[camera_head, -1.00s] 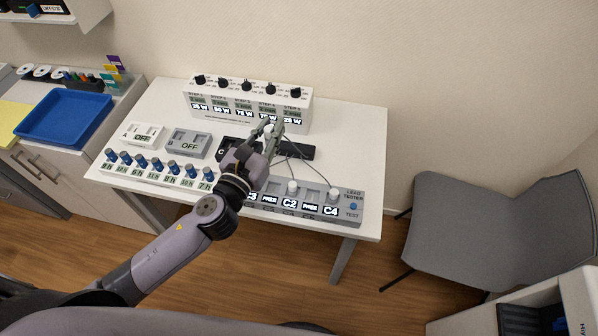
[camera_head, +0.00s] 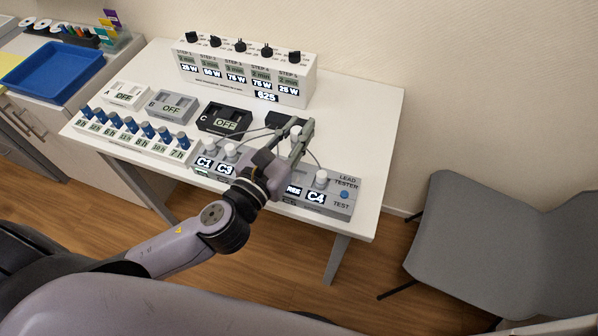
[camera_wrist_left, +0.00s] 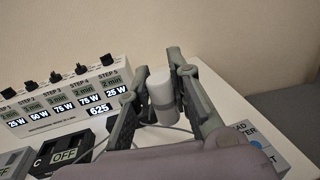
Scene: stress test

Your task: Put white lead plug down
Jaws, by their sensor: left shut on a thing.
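My left gripper (camera_head: 298,134) is shut on a white lead plug (camera_head: 297,137), a small upright cylinder. It is held above the middle-right of the grey lead tester (camera_head: 347,204). In the left wrist view the plug (camera_wrist_left: 160,92) stands between both fingers, with a grey band at its lower part and a thin cable near it. Other white plugs sit on the tester: one at C3 (camera_head: 231,150), one at C4 (camera_head: 321,177), and one at C1 (camera_head: 209,146). My gripper and wrist hide the tester's middle slots and part of its display. My right gripper is not in view.
Behind the tester stand a white step box (camera_head: 300,78) with black knobs, and boxes A (camera_head: 126,94), B (camera_head: 172,105) and black C (camera_head: 225,118). A rack of blue-capped knobs (camera_head: 130,132) lies left. The desk's right end (camera_head: 370,130) is clear. A grey chair (camera_head: 490,235) stands right.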

